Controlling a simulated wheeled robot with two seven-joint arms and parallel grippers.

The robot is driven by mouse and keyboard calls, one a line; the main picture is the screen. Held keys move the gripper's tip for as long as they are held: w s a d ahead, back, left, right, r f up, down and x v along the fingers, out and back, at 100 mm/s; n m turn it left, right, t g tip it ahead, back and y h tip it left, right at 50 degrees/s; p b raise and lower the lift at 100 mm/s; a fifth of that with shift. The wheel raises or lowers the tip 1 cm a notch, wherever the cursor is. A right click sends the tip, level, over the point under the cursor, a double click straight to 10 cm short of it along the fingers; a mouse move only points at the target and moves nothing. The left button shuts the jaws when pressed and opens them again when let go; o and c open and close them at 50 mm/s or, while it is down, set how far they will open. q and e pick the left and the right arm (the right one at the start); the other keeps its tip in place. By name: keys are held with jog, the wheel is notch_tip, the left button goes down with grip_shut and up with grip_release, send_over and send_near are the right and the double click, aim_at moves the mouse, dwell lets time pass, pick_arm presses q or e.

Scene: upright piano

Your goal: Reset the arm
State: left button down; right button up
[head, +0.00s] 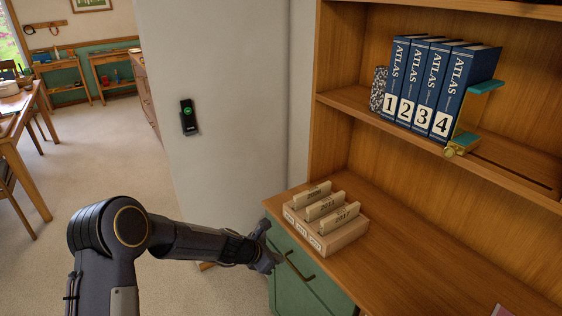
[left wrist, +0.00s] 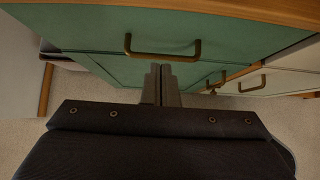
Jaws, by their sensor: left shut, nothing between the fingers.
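My left arm comes in from the lower left in the head view and reaches toward the wooden cabinet. My left gripper (head: 270,255) is in front of the cabinet's green drawer (head: 312,288), near its left corner. In the left wrist view the gripper's fingers (left wrist: 162,84) are closed together and empty. They point at the green front, just below a brass drawer handle (left wrist: 162,52), and do not hold it. The drawer looks shut. My right gripper is not in view.
A wooden holder (head: 325,239) with dated wooden tabs stands on the cabinet top. Blue atlas volumes (head: 425,85) stand on the shelf (head: 350,102) beside a brass-and-teal bookend (head: 468,125). A white wall (head: 225,60) carries a black device (head: 188,116). Open floor (head: 110,165) lies left.

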pick_arm(q)
jog(key=s+a+r+m, duration=0.5)
jog(key=s+r+m, duration=0.1)
jog(key=r, duration=0.4)
jog(key=s+a+r+m, duration=0.5)
jog(key=s+a+r, duration=0.1)
jog(key=r, duration=0.3)
jog(key=s+a+m+y, duration=0.1)
jog(key=s+a+m, duration=0.2)
jog(key=s, duration=0.4)
jog(key=s+a+m+y, duration=0.1)
jog(key=s+a+m, duration=0.2)
jog(key=s+m, duration=0.2)
jog(key=s+a+r+m+y, duration=0.1)
jog(key=s+a+m, duration=0.2)
jog(key=s, duration=0.8)
jog(key=shift+s+m+t+y, duration=0.25)
jog(key=shift+m+t+y, duration=0.05)
jog(key=shift+m+y, duration=0.1)
